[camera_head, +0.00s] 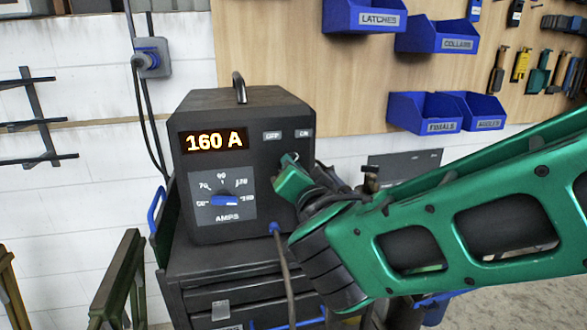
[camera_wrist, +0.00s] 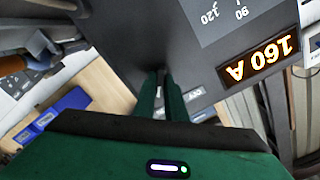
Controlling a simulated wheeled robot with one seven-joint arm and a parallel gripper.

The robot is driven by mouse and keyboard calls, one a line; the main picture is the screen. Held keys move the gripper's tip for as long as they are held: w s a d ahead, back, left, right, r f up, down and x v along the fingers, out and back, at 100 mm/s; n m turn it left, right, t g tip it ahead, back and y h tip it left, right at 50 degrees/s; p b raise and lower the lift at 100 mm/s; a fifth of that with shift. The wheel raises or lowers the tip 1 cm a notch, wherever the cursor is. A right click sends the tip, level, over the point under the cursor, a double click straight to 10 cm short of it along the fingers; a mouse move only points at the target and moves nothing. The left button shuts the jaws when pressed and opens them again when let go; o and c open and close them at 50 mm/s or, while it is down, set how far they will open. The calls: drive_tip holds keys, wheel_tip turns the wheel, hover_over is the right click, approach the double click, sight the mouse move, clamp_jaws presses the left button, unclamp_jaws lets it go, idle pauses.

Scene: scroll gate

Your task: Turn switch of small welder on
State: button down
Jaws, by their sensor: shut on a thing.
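The small welder (camera_head: 245,165) is a dark box with a top handle. A blue amps knob (camera_head: 225,200) sits below the display. OFF and ON labels (camera_head: 288,134) are at the upper right of the front panel. My gripper (camera_head: 289,163) reaches the panel just below these labels, its green fingers shut on the switch. The fingers largely hide the switch, so its position is unclear. The wrist view shows the closed fingers (camera_wrist: 168,80) against the panel.
The welder stands on a dark cart (camera_head: 225,262) with drawers. A cable (camera_head: 285,270) hangs from a blue plug under the panel. Labelled blue bins (camera_head: 425,112) and tools hang on the board behind. A wall socket (camera_head: 150,58) is at the upper left.

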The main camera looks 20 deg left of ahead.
drive_tip(key=c, duration=1.8)
unclamp_jaws()
drive_tip(key=shift+w+d, duration=0.15)
drive_tip(key=shift+d, duration=0.15)
drive_tip(key=shift+a, duration=0.1)
drive_tip(key=shift+s, duration=0.2)
drive_tip(key=v, duration=1)
drive_tip(key=shift+s, duration=0.15)
